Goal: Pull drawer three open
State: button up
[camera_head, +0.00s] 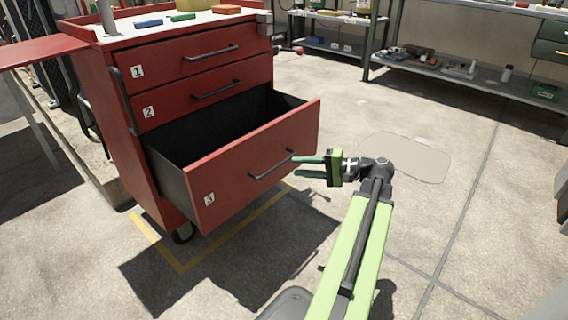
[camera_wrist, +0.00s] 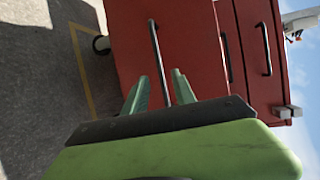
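Drawer three (camera_head: 255,165) is the lowest drawer of the red cabinet and stands well out, its dark inside showing empty where visible. A label "3" (camera_head: 209,199) is on its front. Its dark bar handle (camera_head: 270,166) also shows in the wrist view (camera_wrist: 155,50). My gripper (camera_head: 296,165) is at the right end of this handle. In the wrist view its two green fingers (camera_wrist: 160,78) are apart, with the handle bar running between them and a gap on each side. Whether a finger touches the bar I cannot tell.
Drawers one (camera_head: 190,62) and two (camera_head: 200,95) are shut above. Blue, green and orange blocks lie on the cabinet top (camera_head: 120,32). A yellow floor outline (camera_head: 180,264) runs beneath the drawer. A shelf bench (camera_head: 480,80) stands at the back right. The concrete floor between is clear.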

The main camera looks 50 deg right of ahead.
jog(key=p+v, duration=0.1)
jog(key=v, duration=0.8)
jog(key=shift+s, duration=0.15)
jog(key=shift+s+d+r, duration=0.1)
